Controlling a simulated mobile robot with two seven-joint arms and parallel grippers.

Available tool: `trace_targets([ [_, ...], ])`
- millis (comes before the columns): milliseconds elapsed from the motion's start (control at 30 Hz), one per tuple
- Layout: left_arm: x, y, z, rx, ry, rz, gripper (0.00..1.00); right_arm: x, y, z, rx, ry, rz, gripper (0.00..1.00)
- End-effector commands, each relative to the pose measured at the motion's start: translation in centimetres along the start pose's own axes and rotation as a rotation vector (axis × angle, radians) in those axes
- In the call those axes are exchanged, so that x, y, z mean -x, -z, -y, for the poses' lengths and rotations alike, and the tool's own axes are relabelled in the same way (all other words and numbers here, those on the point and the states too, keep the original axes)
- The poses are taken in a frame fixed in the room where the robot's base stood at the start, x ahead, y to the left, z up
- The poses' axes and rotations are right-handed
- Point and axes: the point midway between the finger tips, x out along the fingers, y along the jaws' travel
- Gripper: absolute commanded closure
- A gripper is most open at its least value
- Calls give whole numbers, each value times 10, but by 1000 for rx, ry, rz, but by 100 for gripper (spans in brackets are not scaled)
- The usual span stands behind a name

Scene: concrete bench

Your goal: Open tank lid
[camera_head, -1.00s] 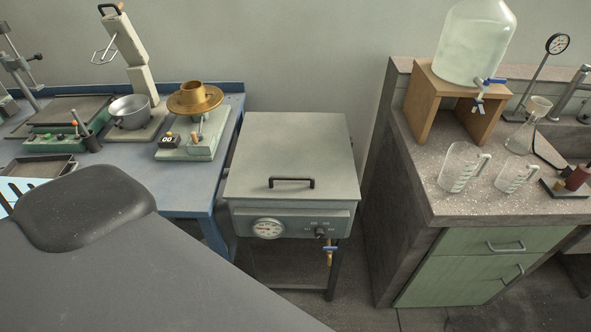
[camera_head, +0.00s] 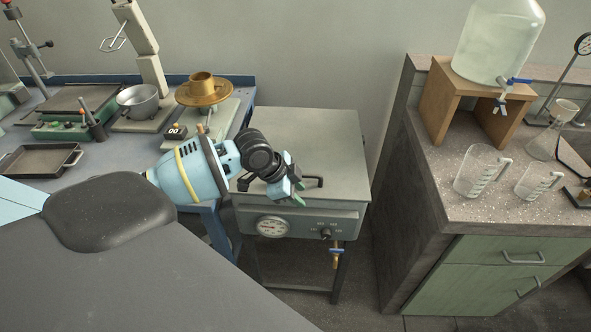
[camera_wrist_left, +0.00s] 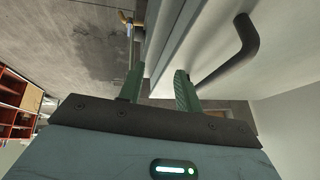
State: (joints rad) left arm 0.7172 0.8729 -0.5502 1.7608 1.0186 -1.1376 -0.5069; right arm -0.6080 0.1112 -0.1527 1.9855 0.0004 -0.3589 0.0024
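The tank (camera_head: 300,222) is a grey box on legs with a dial and a tap on its front. Its flat lid (camera_head: 318,140) lies shut on top. A dark lid handle (camera_head: 313,182) sits near the lid's front edge, partly hidden by my left gripper (camera_head: 299,193), which is over the lid's front left part. In the left wrist view the gripper's two green fingers (camera_wrist_left: 158,88) are apart with nothing between them. The handle (camera_wrist_left: 232,58) shows to the right of the fingers there, not between them. My right gripper is not in view.
A blue bench (camera_head: 227,130) with a brass bowl device (camera_head: 203,92) and a pot (camera_head: 138,101) stands left of the tank. A stone counter (camera_head: 470,215) with beakers (camera_head: 480,172) and a large bottle (camera_head: 497,40) stands right, beyond a narrow gap.

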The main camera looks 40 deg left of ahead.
Motion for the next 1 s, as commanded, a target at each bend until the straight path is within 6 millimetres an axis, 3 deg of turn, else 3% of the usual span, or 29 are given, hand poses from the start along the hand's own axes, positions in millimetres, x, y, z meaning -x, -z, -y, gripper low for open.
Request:
trace_targets([
  [33, 16, 1, 18, -19, 6, 20, 66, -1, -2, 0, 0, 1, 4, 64],
  [200, 59, 1, 52, -58, -5, 68, 66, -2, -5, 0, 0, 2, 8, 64],
  [433, 85, 1, 68, -75, -15, 89, 66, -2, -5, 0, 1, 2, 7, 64],
  [667, 82, 1, 68, -75, -17, 90, 66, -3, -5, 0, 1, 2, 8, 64],
  [1000, 36, -3, 67, -74, -18, 89, 66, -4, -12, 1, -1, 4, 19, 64],
])
